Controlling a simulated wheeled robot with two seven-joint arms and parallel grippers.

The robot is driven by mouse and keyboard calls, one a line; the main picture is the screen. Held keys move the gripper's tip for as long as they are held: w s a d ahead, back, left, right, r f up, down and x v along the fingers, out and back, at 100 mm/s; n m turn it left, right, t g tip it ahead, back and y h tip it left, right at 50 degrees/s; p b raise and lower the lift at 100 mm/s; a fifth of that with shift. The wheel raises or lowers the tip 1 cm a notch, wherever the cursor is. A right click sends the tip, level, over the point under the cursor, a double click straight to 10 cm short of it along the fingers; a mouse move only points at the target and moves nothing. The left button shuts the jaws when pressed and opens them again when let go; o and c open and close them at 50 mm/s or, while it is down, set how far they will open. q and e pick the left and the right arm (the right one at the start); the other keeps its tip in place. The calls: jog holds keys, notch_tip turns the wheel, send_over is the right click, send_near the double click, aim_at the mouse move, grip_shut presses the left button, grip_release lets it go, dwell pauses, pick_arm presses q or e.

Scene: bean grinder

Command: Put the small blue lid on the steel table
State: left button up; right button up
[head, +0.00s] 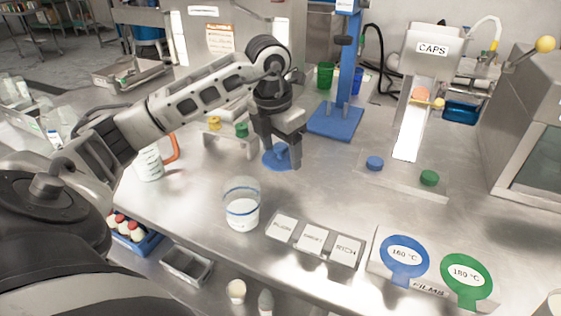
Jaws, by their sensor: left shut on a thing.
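My left gripper (283,155) points down over the middle of the steel table (330,190). It is shut on the small blue lid (268,163), a flat blue disc with a raised middle. The fingers cover part of the lid. The lid is at or just above the table top; I cannot tell if it touches. My right gripper is not in view.
A clear beaker (242,208) stands in front of the lid. A small stand with yellow and green caps (241,130) is behind left. A blue-based post (335,122) stands behind. Labelled blocks (313,239) lie front right. Clear table lies right of the lid.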

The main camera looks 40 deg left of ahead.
aim_at(281, 177)
pick_arm(q)
jog(key=shift+w+a+f, duration=0.25)
jog(key=shift+f, duration=0.2)
jog(key=shift+w+a+f, duration=0.2)
jog(key=shift+w+f, duration=0.05)
jog(key=shift+f, duration=0.15)
jog(key=f, duration=0.3)
jog(key=shift+w+a+f, duration=0.15)
jog(key=shift+a+f, duration=0.05)
jog(key=shift+f, duration=0.1)
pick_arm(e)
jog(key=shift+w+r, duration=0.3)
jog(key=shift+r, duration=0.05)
pick_arm(q)
jog(key=shift+f, duration=0.1)
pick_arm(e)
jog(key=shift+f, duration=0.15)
pick_arm(q)
jog(key=o, duration=0.9)
jog(key=shift+o, duration=0.2)
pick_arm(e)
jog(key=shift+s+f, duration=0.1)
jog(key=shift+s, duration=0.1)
